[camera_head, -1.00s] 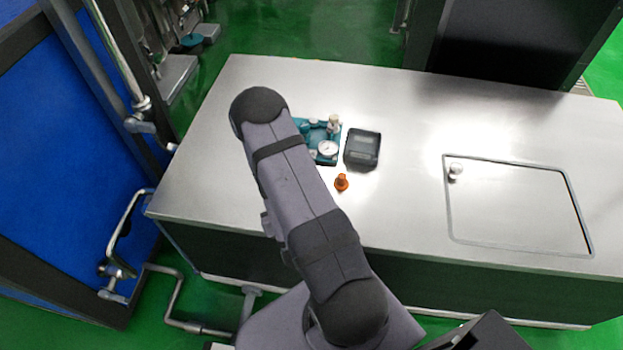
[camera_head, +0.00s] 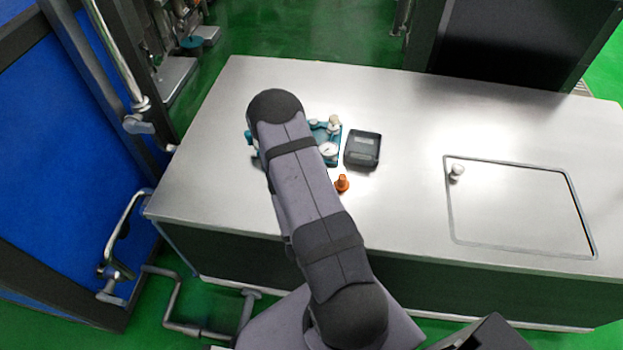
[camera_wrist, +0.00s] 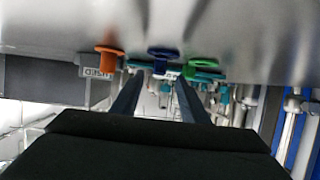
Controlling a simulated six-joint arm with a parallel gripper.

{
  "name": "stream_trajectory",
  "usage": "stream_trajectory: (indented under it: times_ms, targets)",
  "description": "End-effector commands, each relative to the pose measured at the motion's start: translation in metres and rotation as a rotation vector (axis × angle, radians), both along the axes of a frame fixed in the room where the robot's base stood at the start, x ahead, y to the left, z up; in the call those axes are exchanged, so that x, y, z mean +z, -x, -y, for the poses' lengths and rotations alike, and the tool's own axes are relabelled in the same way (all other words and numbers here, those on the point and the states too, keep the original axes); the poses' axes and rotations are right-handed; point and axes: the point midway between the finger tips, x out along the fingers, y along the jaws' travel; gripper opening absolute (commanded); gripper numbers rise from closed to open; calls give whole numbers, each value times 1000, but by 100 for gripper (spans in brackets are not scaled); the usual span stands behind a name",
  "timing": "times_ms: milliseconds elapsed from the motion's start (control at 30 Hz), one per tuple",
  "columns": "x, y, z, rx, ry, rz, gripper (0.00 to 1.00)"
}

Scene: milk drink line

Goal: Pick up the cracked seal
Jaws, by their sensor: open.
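An orange flanged piece (camera_head: 342,183), likely a seal, stands on the steel table just right of my arm. In the wrist view the picture is upside down, and the orange piece (camera_wrist: 107,58), a blue one (camera_wrist: 163,53) and a green one (camera_wrist: 205,64) stand in a row at the table surface. I cannot tell which is cracked. My gripper (camera_wrist: 158,82) is open and empty in the wrist view; its two fingers point toward the blue piece, with the green near the right finger. In the head view my arm hides the gripper and the blue and green pieces.
A teal device with a gauge (camera_head: 328,149) is partly behind my arm. The steel table (camera_head: 410,110) is clear to the right, up to a hatch with a knob (camera_head: 456,171).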

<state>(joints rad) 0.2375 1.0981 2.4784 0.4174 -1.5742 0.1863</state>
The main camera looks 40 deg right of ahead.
Motion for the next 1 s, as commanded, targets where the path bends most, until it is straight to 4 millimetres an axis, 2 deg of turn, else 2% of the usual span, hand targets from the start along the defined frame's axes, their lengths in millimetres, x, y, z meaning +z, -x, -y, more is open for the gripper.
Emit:
stream_trajectory:
  times_ms: [400,733,900,1000]
  targets:
    - [-17,-29,26,-1,-1,0,41]
    - [-19,-32,28,0,1,-1,41]
    - [-19,-32,28,0,1,-1,0]
    - [-19,-32,28,0,1,-1,0]
